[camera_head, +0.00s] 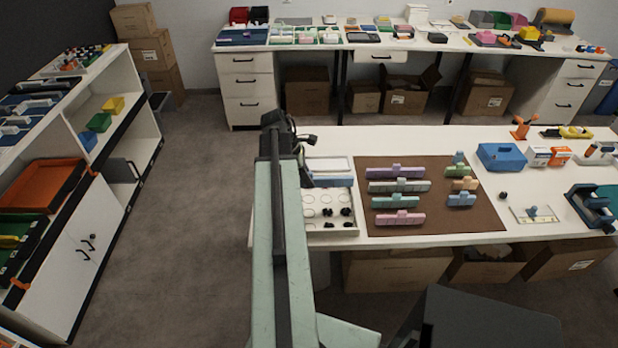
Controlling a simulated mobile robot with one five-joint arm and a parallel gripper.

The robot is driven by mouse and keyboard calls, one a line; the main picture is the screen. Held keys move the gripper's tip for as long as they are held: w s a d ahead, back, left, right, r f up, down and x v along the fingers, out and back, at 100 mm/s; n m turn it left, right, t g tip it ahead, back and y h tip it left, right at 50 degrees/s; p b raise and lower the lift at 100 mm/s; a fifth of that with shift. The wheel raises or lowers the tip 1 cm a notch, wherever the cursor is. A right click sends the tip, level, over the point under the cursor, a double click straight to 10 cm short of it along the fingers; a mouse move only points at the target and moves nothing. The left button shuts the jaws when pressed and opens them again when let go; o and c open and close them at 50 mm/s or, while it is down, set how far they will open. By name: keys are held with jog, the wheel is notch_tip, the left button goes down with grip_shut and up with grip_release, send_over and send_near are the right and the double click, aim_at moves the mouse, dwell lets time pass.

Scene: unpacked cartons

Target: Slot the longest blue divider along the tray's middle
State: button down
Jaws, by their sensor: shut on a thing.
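The tray (355,224) is white and stands at the left end of the white table, partly hidden behind my arm. A long blue divider (335,182) lies across the tray's middle region, running left to right. My gripper (306,178) is at its left end and is shut on it, though the arm hides most of the jaws. I cannot tell whether the divider is seated in a slot or held just above. A short blue divider (461,200) lies on the brown mat (430,226).
Several purple, green, teal, pink and orange dividers lie on the mat right of the tray. Black knobs (346,212) and pale round pieces sit in the tray's near part. A blue box (501,157) stands farther right. Cartons (397,271) are under the table.

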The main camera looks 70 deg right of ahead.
aim_at(302, 187)
jog(key=shift+f+b, duration=4.7)
jog(key=shift+f, duration=0.35)
jog(key=c, duration=1.3)
grip_release()
jog(key=shift+r, duration=0.1)
jog(key=p+v, duration=0.7)
jog(key=shift+s+r, duration=0.1)
jog(key=shift+s, duration=0.05)
jog(key=shift+w+r+p, duration=0.25)
jog(key=shift+r+p, duration=0.1)
jog(key=shift+r, duration=0.05)
jog(key=shift+f, duration=0.15)
